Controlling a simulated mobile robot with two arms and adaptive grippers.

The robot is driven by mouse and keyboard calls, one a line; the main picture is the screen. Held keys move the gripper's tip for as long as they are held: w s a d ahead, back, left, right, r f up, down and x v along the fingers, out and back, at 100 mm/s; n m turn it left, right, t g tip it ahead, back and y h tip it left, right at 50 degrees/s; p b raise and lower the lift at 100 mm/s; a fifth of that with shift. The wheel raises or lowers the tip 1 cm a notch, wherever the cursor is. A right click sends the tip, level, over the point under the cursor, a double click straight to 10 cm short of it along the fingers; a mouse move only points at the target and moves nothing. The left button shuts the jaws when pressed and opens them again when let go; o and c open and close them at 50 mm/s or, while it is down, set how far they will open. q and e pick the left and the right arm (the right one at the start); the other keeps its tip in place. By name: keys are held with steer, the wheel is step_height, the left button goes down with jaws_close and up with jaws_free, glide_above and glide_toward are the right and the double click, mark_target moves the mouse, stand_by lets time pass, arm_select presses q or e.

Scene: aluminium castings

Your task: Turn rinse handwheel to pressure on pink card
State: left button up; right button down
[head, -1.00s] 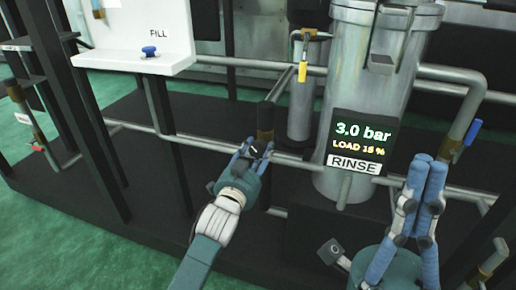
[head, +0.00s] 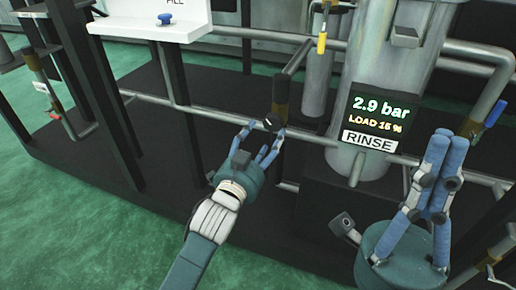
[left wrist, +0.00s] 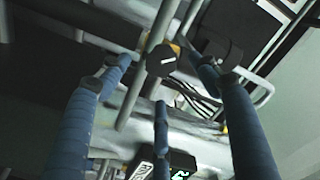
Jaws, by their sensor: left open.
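The rinse handwheel is probably the small dark knob (head: 271,122) with a white mark, on the pipe left of the RINSE sign (head: 369,141). It also shows in the left wrist view (left wrist: 161,60). The display (head: 378,112) above the sign reads 2.9 bar and a load of about 15 %. My left gripper (head: 257,138) is open just in front of and below the knob, fingers spread to either side, apparently not gripping it. My right gripper (head: 446,139) points up at the right, fingers together and empty. I see no pink card.
A large grey tank (head: 388,62) stands behind the display. A horizontal pipe (head: 205,112) runs left of the knob. A yellow-handled valve (head: 322,42) and a blue-handled valve (head: 494,114) are nearby.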

arm_select(q)
steer(key=v, duration=0.5)
stand_by(0.3)
